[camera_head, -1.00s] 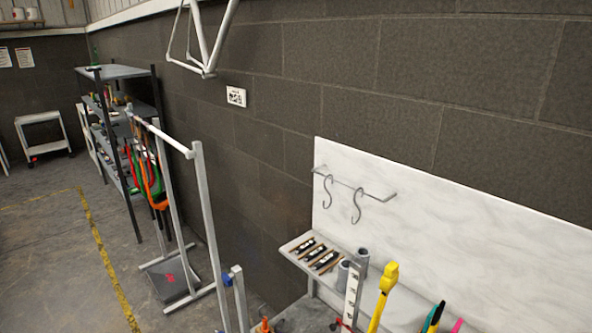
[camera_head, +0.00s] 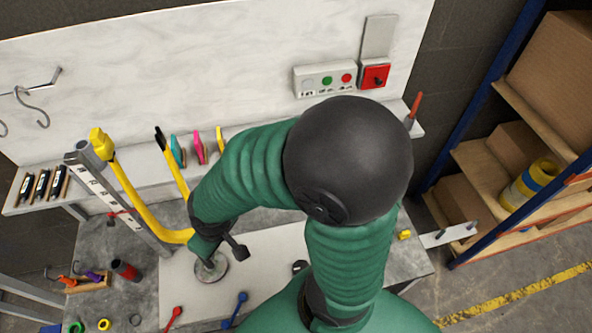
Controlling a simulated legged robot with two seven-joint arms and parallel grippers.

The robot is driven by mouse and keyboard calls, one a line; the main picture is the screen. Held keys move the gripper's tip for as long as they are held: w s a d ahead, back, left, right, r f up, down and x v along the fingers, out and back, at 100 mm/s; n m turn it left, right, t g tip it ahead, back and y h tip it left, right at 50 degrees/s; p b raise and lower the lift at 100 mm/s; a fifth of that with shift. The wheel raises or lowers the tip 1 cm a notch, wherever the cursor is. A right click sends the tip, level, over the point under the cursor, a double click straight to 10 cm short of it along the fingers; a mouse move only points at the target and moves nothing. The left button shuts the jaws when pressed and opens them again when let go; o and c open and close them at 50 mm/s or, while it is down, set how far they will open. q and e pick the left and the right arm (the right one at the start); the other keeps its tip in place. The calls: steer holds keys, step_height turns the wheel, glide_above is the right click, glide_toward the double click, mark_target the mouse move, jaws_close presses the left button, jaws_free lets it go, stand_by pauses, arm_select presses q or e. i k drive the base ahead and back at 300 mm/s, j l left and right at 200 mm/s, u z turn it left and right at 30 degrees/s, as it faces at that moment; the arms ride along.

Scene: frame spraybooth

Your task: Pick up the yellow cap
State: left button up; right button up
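A small round yellow piece (camera_head: 104,324), which looks like the yellow cap, lies on the grey workbench (camera_head: 88,246) at the lower left, beside a green ring (camera_head: 75,327). Another small yellow piece (camera_head: 404,235) lies near the bench's right end; I cannot tell what it is. A green arm with a black ball-shaped elbow, which appears to be my right, comes up from the bottom and bends left. Its dark gripper (camera_head: 220,248) is over a round metal disc (camera_head: 212,268), well right of the round yellow piece. Its finger gap is unclear. My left gripper is out of view.
A bent yellow tube (camera_head: 137,198) rises beside the gripper. A perforated upright (camera_head: 110,200) stands left. Blue (camera_head: 236,309) and red (camera_head: 173,318) tools lie at the front. A switch panel (camera_head: 325,79) is on the board; shelving (camera_head: 545,120) stands right.

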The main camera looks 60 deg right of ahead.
mark_target(406, 234)
steer(key=z, duration=3.25)
steer(key=u, duration=2.5)
steer(key=z, duration=2.5)
steer(key=i+l+z, duration=0.4)
steer(key=i+z, duration=0.4)
steer(key=i, duration=0.05)
